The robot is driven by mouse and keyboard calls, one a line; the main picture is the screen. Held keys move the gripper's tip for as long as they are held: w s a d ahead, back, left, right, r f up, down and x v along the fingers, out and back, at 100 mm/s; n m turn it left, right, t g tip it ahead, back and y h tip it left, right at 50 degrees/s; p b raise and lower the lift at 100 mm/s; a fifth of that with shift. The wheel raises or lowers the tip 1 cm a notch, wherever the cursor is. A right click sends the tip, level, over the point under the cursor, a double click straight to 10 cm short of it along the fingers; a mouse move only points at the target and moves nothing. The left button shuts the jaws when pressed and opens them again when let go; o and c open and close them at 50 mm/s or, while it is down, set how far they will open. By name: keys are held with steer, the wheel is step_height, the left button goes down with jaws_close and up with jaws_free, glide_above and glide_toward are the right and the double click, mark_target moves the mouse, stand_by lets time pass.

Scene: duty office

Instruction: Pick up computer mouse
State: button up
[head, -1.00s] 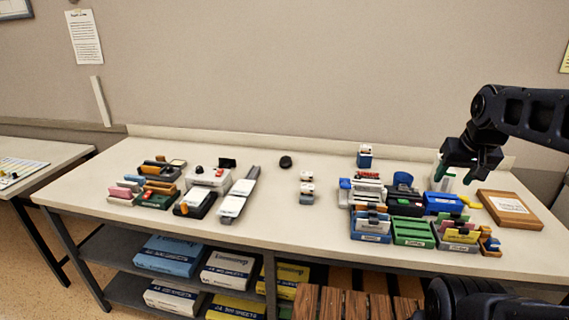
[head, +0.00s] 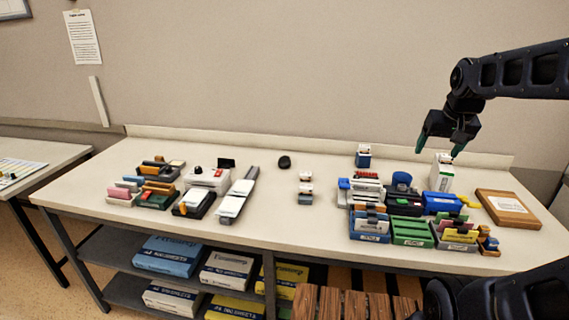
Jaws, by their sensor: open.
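The computer mouse (head: 284,162) looks like a small dark rounded object. Nothing hides the mouse in the head view.
Small stacked boxes (head: 305,187) sit near the mouse. Stationery fills the left side.

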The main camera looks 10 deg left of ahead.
steer(key=w+a+r, duration=0.1)
steer(key=w+a, duration=0.3)
steer(key=w, duration=0.4)
steer(key=w+a+r, duration=0.1)
steer(key=w+a, duration=0.2)
steer(key=w, duration=0.4)
steer(key=n, duration=0.2)
glide_above(285, 157)
steer(key=s, duration=0.4)
steer(key=shift+y, duration=0.3)
step_height(285, 157, down, 25)
steer(key=shift+d, duration=0.1)
steer(key=x, duration=1)
steer(key=shift+s+d+f, duration=0.1)
steer(key=shift+d+f, duration=0.05)
steer(key=c, duration=1.1)
